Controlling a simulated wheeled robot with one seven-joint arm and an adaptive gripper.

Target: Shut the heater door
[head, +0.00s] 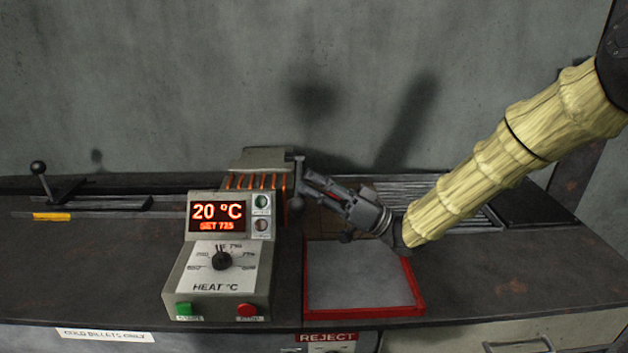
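The heater (262,160) is a grey box with glowing orange coils, standing behind the control box on the bench. A narrow grey upright part at its right end looks like the heater door (299,170), seen nearly edge-on. I cannot tell how far it stands open. My gripper (306,184) reaches in from the right, its fingers pointing left at this part. The fingertips are at or very close to it; contact is unclear. The fingers are small and partly overlapped, so their opening does not show.
The control box (214,283) reads 20 °C, set 725, with a dial, a green and a red button. A red-rimmed reject tray (418,290) lies below my gripper. A grey rack (470,217) is behind my wrist. A lever (41,178) stands far left. The left bench is mostly clear.

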